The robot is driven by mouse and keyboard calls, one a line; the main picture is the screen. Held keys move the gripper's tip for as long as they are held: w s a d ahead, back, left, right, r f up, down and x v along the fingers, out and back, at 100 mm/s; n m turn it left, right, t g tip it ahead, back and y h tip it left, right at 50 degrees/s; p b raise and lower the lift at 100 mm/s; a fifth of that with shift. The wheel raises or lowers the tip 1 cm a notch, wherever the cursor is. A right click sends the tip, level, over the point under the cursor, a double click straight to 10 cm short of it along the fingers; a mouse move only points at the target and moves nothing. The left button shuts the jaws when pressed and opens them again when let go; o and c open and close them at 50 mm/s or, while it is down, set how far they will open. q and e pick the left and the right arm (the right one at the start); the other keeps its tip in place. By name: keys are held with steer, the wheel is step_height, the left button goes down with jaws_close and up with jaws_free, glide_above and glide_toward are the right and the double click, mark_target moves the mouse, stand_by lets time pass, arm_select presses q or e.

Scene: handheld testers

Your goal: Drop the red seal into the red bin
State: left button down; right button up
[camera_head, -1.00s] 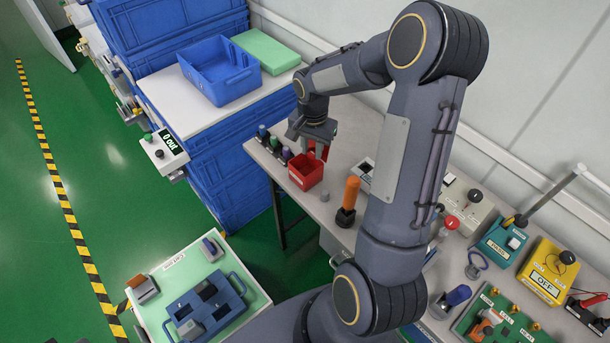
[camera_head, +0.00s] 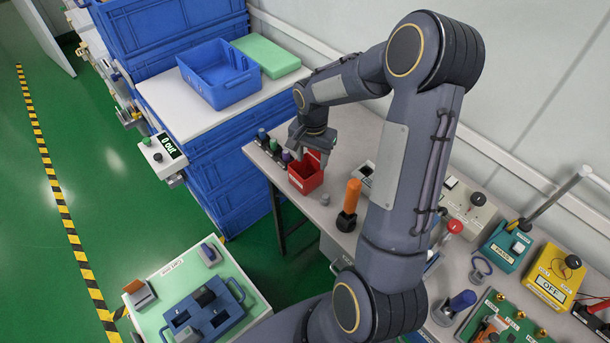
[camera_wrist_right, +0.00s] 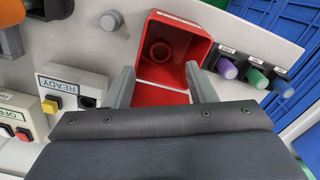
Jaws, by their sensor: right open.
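The red bin (camera_head: 305,183) is an open box on the grey workbench, near its left edge. It also shows in the right wrist view (camera_wrist_right: 200,46). The red seal (camera_wrist_right: 160,52), a small ring, lies on the floor of the bin in that view, and the head view does not show it. My right gripper (camera_head: 309,153) is over the back of the bin. In the right wrist view my right gripper (camera_wrist_right: 159,69) is open, its two fingers apart with nothing held between them. My left gripper is not in view.
Several coloured plugs (camera_wrist_right: 255,78) stand in a row beside the bin. An orange-handled tool (camera_head: 350,198) stands to its right. A box marked READY (camera_wrist_right: 70,88), a yellow box (camera_head: 552,272) and other testers take up the right of the bench. A blue crate (camera_head: 222,84) stands at the back left.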

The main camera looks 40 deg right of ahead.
step_height(320, 180, up, 8)
steer(key=shift+f, duration=0.15)
stand_by(0.6)
steer(key=s+a+r+n+t+y, duration=0.2)
steer(key=s+a+n, duration=0.3)
steer(key=s+a, duration=0.3)
steer(key=s+a+r+n+t+y, duration=0.1)
steer(key=s+a+r+n+t, duration=0.2)
steer(key=s, duration=0.9)
steer(key=a+r+n, duration=0.2)
steer(key=a+n, duration=0.1)
steer(key=a, duration=0.1)
steer(key=shift+a+t+y, duration=0.3)
steer(key=shift+a+y, duration=0.05)
steer(key=shift+y, duration=0.05)
